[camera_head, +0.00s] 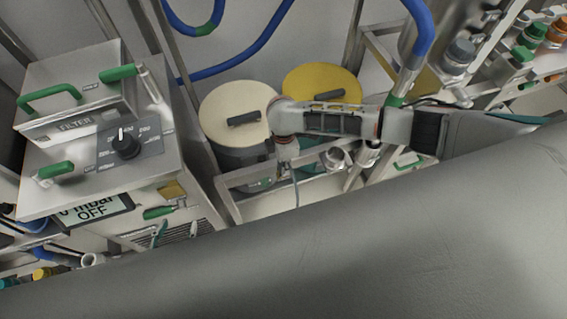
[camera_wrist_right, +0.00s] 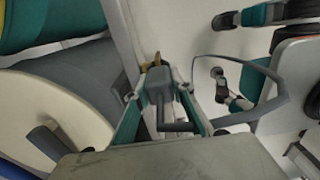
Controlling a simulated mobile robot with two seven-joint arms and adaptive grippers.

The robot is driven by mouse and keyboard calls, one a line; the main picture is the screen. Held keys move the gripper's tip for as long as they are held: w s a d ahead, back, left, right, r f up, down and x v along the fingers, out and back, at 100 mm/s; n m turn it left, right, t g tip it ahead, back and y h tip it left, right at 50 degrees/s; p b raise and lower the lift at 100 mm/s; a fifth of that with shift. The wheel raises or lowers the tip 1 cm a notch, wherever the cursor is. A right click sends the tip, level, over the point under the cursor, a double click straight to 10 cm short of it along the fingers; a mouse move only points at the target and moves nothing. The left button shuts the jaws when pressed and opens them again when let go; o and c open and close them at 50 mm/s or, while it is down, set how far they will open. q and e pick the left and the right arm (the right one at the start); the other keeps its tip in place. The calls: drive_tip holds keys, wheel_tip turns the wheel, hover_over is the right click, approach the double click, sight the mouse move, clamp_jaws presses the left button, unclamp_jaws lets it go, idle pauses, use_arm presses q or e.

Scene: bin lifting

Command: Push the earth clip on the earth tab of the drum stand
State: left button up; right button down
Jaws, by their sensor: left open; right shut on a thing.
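In the right wrist view my right gripper (camera_wrist_right: 160,100) is shut on the grey earth clip (camera_wrist_right: 158,84), between its two teal fingers. A grey cable (camera_wrist_right: 270,112) loops from the clip to the right. A small yellow piece (camera_wrist_right: 155,60), possibly the earth tab, shows just beyond the clip; I cannot tell whether they touch. In the head view my right arm comes from the right, its wrist above the drum stand (camera_head: 228,203). Its fingertips and the clip are hard to make out there. My left gripper (camera_head: 172,236) shows only as teal fingertips, apart and empty, by the filter unit.
A cream-lidded drum (camera_head: 235,108) and a yellow-lidded drum (camera_head: 322,82) stand in the frame. The filter unit (camera_head: 75,115) is at the left. Blue hoses (camera_head: 245,55) hang behind. A large grey surface fills the foreground.

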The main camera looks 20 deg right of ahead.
drive_tip(key=shift+f, duration=0.1)
drive_tip(key=c, duration=1.6)
unclamp_jaws()
drive_tip(key=shift+c, duration=0.2)
wheel_tip(320, 180, up, 12)
drive_tip(key=shift+r, duration=0.1)
